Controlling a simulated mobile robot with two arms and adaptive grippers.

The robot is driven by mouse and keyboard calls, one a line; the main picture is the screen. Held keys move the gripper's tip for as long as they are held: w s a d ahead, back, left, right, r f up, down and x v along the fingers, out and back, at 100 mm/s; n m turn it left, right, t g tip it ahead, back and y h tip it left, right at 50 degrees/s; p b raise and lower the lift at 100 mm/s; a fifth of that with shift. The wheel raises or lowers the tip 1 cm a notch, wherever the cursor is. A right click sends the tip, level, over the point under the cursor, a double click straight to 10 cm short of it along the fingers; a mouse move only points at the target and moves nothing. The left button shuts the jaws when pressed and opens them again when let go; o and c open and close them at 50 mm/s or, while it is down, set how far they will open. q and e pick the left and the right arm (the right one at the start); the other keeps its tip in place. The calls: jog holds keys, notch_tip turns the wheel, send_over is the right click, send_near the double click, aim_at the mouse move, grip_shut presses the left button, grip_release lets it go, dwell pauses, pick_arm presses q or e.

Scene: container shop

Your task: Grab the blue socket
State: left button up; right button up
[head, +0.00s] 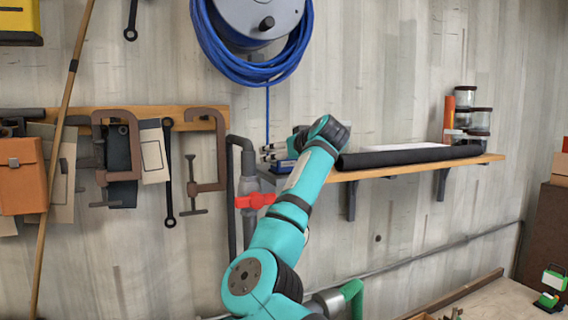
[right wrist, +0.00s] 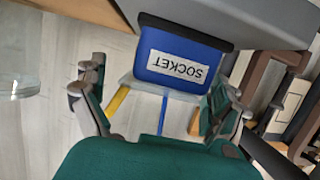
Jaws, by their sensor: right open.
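The blue socket box (right wrist: 183,62), with a white label reading SOCKET upside down, shows in the right wrist view. It is just ahead of my right gripper (right wrist: 160,98), whose fingers are spread open on either side of the picture, with nothing held between them. In the head view, a small part of the blue box (head: 284,166) shows at the left end of the wall shelf, partly hidden by my right arm. My right gripper (head: 268,152) is beside it there. Whether the fingers touch the box I cannot tell. My left gripper is not in view.
The wooden shelf (head: 400,168) holds a dark roll (head: 405,157) and stacked jars (head: 472,112). A blue hose reel (head: 257,22) hangs above. Clamps (head: 206,150) hang on the left. A pipe with a red valve handle (head: 255,200) runs below the shelf.

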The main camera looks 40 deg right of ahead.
jog(key=shift+w, duration=0.1)
jog(key=shift+s+r, duration=0.1)
jog(key=shift+s, duration=0.2)
jog(key=c, duration=0.3)
jog(key=shift+a, duration=0.1)
jog(key=c, duration=1.4)
jog(key=shift+r, duration=0.2)
jog(key=shift+c, duration=0.5)
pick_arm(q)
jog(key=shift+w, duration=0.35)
pick_arm(e)
jog(key=shift+w+f, duration=0.1)
